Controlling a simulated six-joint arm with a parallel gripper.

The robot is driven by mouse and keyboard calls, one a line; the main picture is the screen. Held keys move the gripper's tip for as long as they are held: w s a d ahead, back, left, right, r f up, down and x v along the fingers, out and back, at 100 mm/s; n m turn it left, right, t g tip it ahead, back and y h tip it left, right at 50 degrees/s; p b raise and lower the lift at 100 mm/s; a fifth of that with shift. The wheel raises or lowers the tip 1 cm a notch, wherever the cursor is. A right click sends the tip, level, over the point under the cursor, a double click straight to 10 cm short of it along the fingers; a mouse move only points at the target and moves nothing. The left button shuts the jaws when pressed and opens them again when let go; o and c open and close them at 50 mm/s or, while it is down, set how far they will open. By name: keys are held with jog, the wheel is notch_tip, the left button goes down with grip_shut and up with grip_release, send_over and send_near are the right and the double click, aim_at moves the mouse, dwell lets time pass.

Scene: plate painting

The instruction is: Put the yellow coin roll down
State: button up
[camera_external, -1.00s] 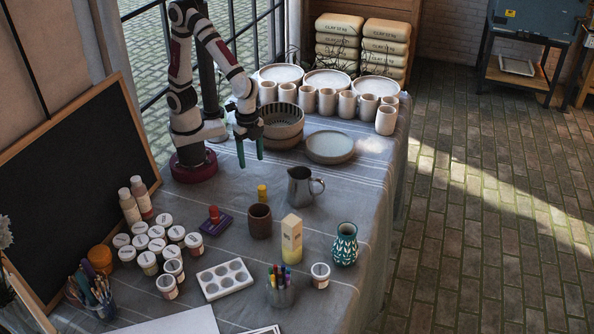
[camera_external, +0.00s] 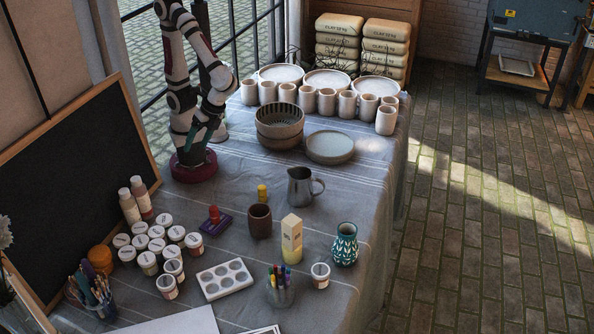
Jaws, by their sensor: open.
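The small yellow coin roll (camera_external: 262,193) stands upright on the grey cloth, left of the metal pitcher and behind the brown cup. My gripper (camera_external: 201,140) is folded back close to my arm's base, well behind and left of the coin roll and apart from it. Its green fingers are partly hidden against the arm. It is open, and I see nothing held in it.
Near the roll stand a metal pitcher (camera_external: 301,187), a brown cup (camera_external: 259,221) and a red-handled stamp on a purple block (camera_external: 216,220). Stacked bowls (camera_external: 280,124) and a plate (camera_external: 330,147) are behind. Cloth between my base and the roll is clear.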

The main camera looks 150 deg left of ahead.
jog(key=w+a+f+n+t+h, duration=0.25)
jog(key=w+n+h, duration=0.2)
jog(key=n, duration=0.25)
jog(key=n+t+y, duration=0.1)
jog(key=n+t, duration=1)
jog(key=n, duration=0.6)
send_over(261, 195)
jog(key=s, duration=0.1)
jog(key=f, duration=0.7)
jog(key=shift+a+f, duration=0.2)
jog(key=shift+f, duration=0.05)
jog(key=shift+n, duration=0.4)
jog(key=f, duration=0.6)
jog(key=shift+a, duration=0.2)
jog(key=shift+w+d+f, duration=0.6)
jog(key=shift+w+f, duration=0.15)
jog(key=shift+f, duration=0.2)
jog(key=shift+w+d+f+y, duration=0.15)
jog(key=shift+w+d+y, duration=0.1)
jog(key=shift+w, duration=0.1)
grip_shut()
